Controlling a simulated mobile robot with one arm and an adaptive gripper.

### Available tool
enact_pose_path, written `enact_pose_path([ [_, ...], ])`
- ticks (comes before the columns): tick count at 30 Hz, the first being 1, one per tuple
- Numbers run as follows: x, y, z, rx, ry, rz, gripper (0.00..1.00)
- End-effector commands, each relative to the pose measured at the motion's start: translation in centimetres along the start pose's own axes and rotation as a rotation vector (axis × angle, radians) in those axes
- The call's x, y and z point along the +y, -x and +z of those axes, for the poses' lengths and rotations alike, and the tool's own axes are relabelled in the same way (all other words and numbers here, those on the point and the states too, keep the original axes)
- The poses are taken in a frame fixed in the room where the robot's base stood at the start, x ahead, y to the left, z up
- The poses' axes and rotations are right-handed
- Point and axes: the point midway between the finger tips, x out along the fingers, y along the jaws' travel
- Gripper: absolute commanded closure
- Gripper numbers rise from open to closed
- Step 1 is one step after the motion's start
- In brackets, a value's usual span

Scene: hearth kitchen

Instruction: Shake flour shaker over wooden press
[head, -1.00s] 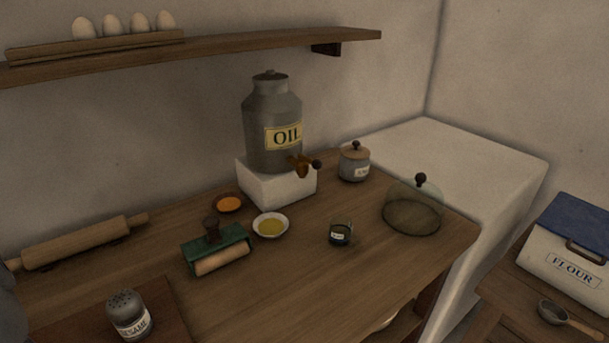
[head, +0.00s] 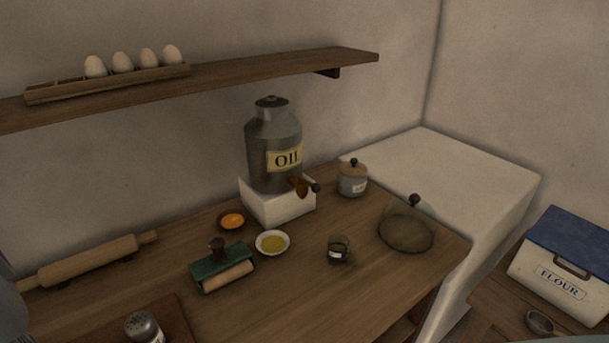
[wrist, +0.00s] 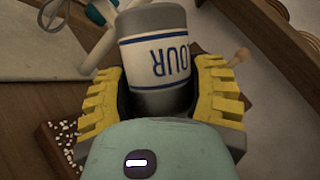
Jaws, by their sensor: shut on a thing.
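The flour shaker (wrist: 155,55) is a white cylinder with blue bands and blue lettering, shown upside down, with a dark grey end. My gripper (wrist: 155,92) is shut on it, with yellow ribbed fingers on both sides. In the head view neither the gripper nor the flour shaker can be clearly seen. I cannot make out the wooden press for certain. A green block with a dark knob and a wooden roller (head: 222,267) lies on the worktop in the head view.
A sesame shaker (head: 143,327) stands on a board at the front left. A rolling pin (head: 88,260), small bowls (head: 272,243), a dark jar (head: 339,249) and a glass dome (head: 406,230) are on the worktop. The oil can (head: 273,150) stands behind. A wooden shelf (head: 290,68) overhangs the wall.

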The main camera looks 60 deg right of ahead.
Motion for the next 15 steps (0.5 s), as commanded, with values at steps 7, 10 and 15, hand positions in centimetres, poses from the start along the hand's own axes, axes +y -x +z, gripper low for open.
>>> enact_pose_path([
  [7, -0.26, 0.42, -0.20, -0.001, -0.001, -0.004, 0.83],
  [10, 0.22, 0.50, 0.22, -0.001, -0.003, -0.003, 0.83],
  [15, -0.14, 0.37, 0.41, 0.000, 0.001, -0.003, 0.83],
])
